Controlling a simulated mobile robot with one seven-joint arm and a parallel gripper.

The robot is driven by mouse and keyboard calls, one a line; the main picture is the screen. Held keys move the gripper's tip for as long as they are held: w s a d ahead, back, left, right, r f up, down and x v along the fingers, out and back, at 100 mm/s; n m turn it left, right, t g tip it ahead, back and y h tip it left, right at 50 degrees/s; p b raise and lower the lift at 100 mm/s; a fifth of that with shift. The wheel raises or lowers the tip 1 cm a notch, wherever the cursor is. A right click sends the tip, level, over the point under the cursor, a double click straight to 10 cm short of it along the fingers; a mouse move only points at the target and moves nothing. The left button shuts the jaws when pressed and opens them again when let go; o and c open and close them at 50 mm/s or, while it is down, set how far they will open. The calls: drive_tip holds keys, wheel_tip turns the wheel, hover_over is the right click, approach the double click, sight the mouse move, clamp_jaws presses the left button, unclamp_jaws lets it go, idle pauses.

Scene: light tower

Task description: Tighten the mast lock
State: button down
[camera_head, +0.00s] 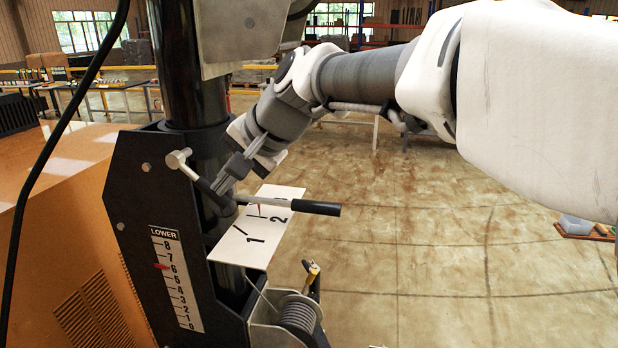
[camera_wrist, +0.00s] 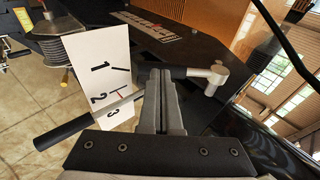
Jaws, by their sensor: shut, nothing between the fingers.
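A silver T-shaped fitting (camera_head: 179,160) with a dark rod (camera_head: 200,185) stands at the black mast's side; the fitting also shows in the wrist view (camera_wrist: 213,77). A lever with a black grip (camera_head: 315,208) and silver shaft crosses a white plate (camera_head: 246,246) marked 1 and 2; the wrist view shows the grip (camera_wrist: 62,132) and a 3 too. Which of these parts is the mast lock handle is not labelled. My gripper (camera_head: 222,186) is shut and empty, close to the dark rod. In the wrist view its fingertips (camera_wrist: 160,76) overlap the rod; contact cannot be told.
The black mast bracket (camera_head: 135,205) carries a LOWER scale (camera_head: 177,280) with a red pointer near 6 to 7. A winch drum (camera_head: 298,313) sits below the plate. An orange housing (camera_head: 65,240) is at left, with a black cable before it.

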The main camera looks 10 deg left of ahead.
sight(224, 205)
drive_tip(key=shift+a+f+y+b, duration=0.15)
drive_tip(key=shift+f+y+b, duration=0.8)
drive_tip(key=shift+b, duration=1.7)
drive_tip(key=f+y+b, duration=0.1)
drive_tip(key=b, duration=0.2)
drive_tip(key=a+f+b, duration=0.1)
drive_tip(key=b, duration=0.3)
drive_tip(key=f+y+b, duration=0.1)
drive_tip(key=b, duration=0.3)
drive_tip(key=shift+w+a+m+t+y, duration=0.1)
drive_tip(key=shift+a+m+t+y, duration=0.15)
drive_tip(key=shift+m+t+y, duration=0.1)
drive_tip(key=a+f+y+b, duration=0.1)
drive_tip(key=y+b, duration=0.1)
drive_tip(key=b, duration=0.4)
drive_tip(key=shift+a+b, duration=0.1)
drive_tip(key=shift+b, duration=0.3)
drive_tip(key=b, duration=0.2)
drive_tip(key=a+y+b, duration=0.1)
drive_tip(key=shift+a+f+m+t+y+b, duration=0.1)
drive_tip(key=shift+f+m+t+y+b, duration=0.05)
drive_tip(key=shift+m+t+y+b, duration=0.15)
drive_tip(key=shift+w+a+b, duration=0.1)
drive_tip(key=shift+a+b, duration=0.25)
drive_tip(key=shift+b, duration=0.35)
drive_tip(key=shift+a, duration=0.2)
drive_tip(key=shift+d+f+b, duration=0.1)
drive_tip(key=shift+d+b, duration=0.05)
drive_tip(key=shift+b, duration=0.15)
